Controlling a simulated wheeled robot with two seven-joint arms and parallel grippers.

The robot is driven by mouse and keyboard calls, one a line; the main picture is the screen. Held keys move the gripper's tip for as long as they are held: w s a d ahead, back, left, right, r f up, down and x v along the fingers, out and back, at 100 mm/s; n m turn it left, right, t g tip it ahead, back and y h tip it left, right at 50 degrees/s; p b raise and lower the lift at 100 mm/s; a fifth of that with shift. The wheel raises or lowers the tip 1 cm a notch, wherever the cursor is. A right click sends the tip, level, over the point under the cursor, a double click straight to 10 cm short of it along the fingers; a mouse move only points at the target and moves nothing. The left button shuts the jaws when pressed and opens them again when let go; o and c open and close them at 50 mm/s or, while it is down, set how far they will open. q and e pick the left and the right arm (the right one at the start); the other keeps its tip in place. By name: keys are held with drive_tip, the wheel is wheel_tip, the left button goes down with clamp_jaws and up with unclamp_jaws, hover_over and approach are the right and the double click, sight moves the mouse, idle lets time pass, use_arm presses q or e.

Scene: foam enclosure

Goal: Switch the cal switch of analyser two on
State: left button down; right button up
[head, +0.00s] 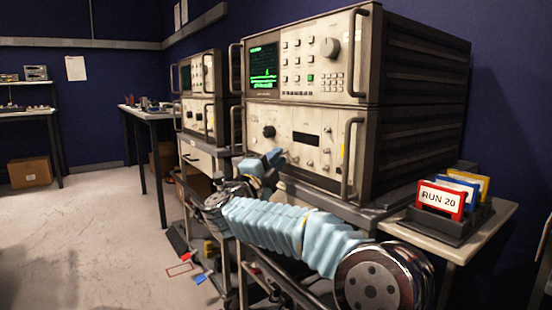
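A large beige analyser (306,57) with a green trace on its screen stands on a bench in the middle of the view. A second beige unit (292,122) with a black knob and small toggles is directly under it. A similar smaller stack (197,72) stands further back on the left. I cannot read which one is analyser two, nor make out the cal switch label. My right gripper (277,157), on the pale blue sleeved arm, is close to the lower unit's front panel, near its lower left. Contact and finger opening cannot be told. My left gripper is not in view.
Handles stick out at the sides of the front panels, one (348,158) right of my gripper. A dark rack (452,228) with red, blue and yellow cards, the red one marked RUN 20, is at right. Open floor (90,230) lies at left.

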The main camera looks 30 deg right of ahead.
drive_tip(key=shift+w+d, duration=0.1)
drive_tip(key=shift+d, duration=0.05)
drive_tip(key=shift+c, duration=0.3)
clamp_jaws()
drive_tip(key=shift+r, duration=0.15)
